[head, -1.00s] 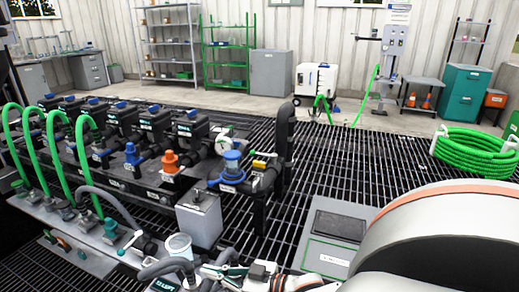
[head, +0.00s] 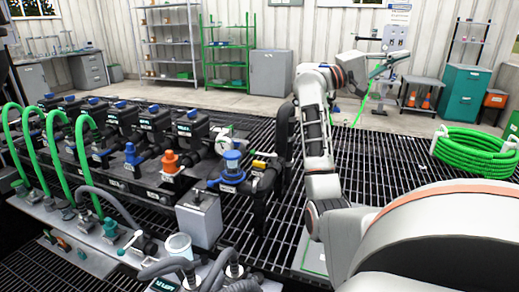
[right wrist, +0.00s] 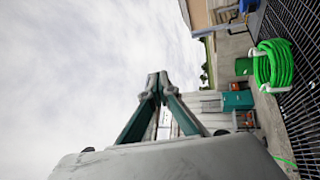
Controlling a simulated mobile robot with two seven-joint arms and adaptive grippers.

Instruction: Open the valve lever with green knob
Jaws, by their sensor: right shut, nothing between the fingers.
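A valve lever (head: 133,240) with a small green knob (head: 121,252) at its lower left end sits on the front ledge of the manifold in the head view. The lever's body is dark, beside a grey hose. My right gripper (head: 388,66) is raised far up and right of the lever, well away from it. In the right wrist view its two green fingers (right wrist: 155,82) meet at the tips, empty, against the sky. The lever is not in the right wrist view. My left gripper does not show.
Green hoses (head: 41,143) arch over the manifold's left side. A coiled green hose (head: 474,152) lies at right. Open grating spreads behind the manifold.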

